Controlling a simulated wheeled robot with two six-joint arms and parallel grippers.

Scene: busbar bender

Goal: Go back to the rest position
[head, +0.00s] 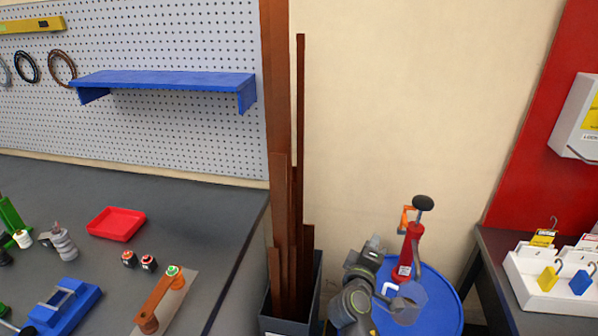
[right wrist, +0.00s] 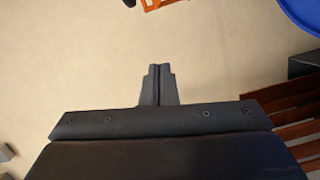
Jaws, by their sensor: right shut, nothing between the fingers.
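My right arm (head: 356,298) stands at the bottom of the head view, between the bin of copper bars and the blue drum. My right gripper's fingers (right wrist: 157,72) show in the right wrist view, pressed together with nothing between them. In the head view the fingertips are hard to make out. My left gripper is not in view.
A red hand pump (head: 409,250) with a black knob stands on a blue drum (head: 447,302) just right of my arm. Tall copper bars (head: 281,200) stand in a dark bin (head: 287,325) at its left. A grey workbench (head: 200,215) and a side table (head: 490,262) flank them.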

